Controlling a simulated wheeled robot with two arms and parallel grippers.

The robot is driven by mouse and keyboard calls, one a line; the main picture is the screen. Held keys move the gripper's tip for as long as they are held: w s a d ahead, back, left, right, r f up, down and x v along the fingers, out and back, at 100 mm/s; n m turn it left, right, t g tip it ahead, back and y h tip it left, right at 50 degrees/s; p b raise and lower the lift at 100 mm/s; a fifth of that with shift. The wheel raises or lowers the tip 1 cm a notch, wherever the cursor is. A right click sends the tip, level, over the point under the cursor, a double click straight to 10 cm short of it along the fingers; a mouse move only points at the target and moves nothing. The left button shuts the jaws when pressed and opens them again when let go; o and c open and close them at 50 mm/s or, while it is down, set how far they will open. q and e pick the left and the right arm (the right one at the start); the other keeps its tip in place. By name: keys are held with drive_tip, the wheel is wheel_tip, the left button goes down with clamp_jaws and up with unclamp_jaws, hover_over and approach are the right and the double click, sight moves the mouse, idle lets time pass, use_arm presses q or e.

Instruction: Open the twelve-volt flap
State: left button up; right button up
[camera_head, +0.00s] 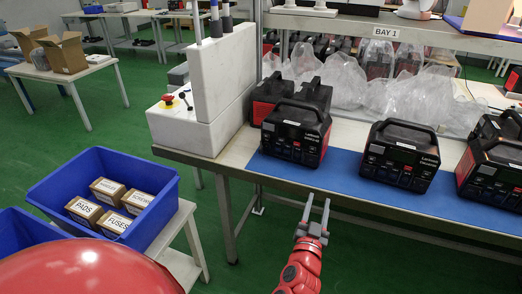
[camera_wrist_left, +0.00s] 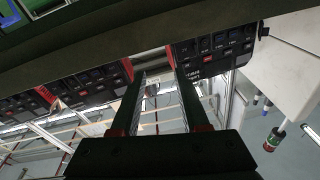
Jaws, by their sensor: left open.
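Black and red power stations stand in a row on the bench, the left one (camera_head: 296,128), the middle one (camera_head: 402,155) and the right one (camera_head: 490,172). Their front panels carry small ports and buttons, but I cannot tell which part is the twelve-volt flap or whether it is open. My left gripper (camera_head: 317,208) is open and empty, pointing at the bench from in front and below, apart from the power stations. In the left wrist view its fingers frame empty space, and front panels (camera_wrist_left: 205,52) show beyond, upside down. My right gripper is not in view.
A blue mat (camera_head: 340,182) lies under the power stations, along the metal-legged bench's front edge. A white machine (camera_head: 220,75) with a red stop button stands at the bench's left end. Clear plastic bags (camera_head: 345,80) lie behind. A blue crate (camera_head: 150,225) holds small boxes.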

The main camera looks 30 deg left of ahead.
use_arm(q)
drive_tip(key=s+a+r+n+g+y+p, duration=0.1)
drive_tip(key=s+a+r+n+g+y, duration=0.15)
drive_tip(key=a+n+y, duration=0.2)
drive_tip(key=s+a+r+n+g+y, duration=0.1)
drive_tip(key=s+a+n+g+y, duration=0.2)
drive_tip(key=a, duration=0.3)
drive_tip(key=p, duration=0.2)
approach(260, 152)
drive_tip(key=x, duration=0.8)
drive_tip(key=shift+w+a, duration=0.25)
drive_tip(key=shift+w, duration=0.05)
drive_tip(key=shift+f, duration=0.1)
clamp_jaws()
